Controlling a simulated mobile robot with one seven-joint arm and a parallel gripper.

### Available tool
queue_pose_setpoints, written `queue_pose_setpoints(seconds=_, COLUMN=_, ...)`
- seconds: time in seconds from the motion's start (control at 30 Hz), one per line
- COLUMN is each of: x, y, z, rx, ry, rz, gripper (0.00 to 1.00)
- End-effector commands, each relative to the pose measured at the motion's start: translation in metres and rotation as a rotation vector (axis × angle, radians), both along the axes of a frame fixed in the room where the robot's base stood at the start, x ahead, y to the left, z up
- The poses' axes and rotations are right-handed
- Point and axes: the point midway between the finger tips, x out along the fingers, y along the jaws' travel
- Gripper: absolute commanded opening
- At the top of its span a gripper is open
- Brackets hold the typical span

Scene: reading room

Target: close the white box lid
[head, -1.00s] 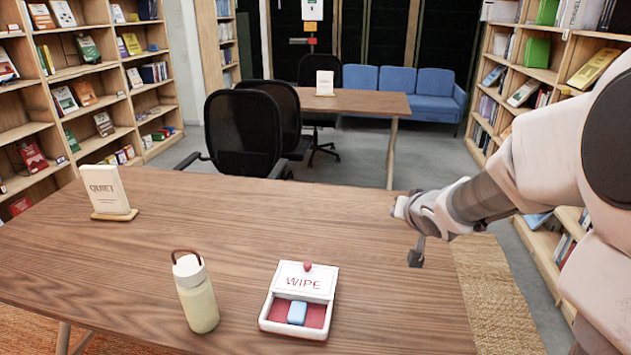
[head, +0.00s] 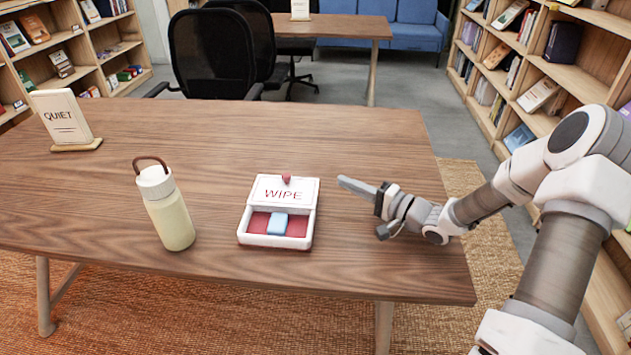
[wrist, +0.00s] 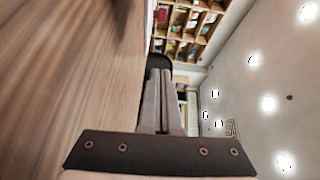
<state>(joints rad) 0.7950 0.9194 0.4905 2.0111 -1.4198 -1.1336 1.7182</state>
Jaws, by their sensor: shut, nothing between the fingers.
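The white box (head: 242,238) sits on the wooden table, left of my gripper. Its white lid (head: 300,190), marked WIPE, covers the back part and has a small red knob (head: 286,179). The front part is uncovered and shows a red inside with a light blue block (head: 277,224) in it. My gripper (head: 343,182) is shut and empty, just right of the lid and apart from it, pointing left. The wrist view shows the shut fingers (wrist: 161,100) side by side; the box is not seen there.
A cream bottle (head: 168,215) with a brown loop stands left of the box. A QUIET sign (head: 64,120) stands at the table's (head: 220,130) far left. Black chairs (head: 215,55) are behind the table. The tabletop between the box and the sign is mostly clear.

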Motion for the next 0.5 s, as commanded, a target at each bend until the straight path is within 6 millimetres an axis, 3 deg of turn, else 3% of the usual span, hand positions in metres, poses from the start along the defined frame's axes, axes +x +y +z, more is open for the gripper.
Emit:
queue_pose_setpoints(seconds=0.17, x=0.015, y=0.019, z=-0.002, rx=0.000, ry=-0.001, rz=0.004, gripper=0.00)
queue_pose_setpoints(seconds=0.5, x=0.063, y=0.073, z=-0.004, rx=-0.003, ry=-0.002, rz=0.003, gripper=0.00)
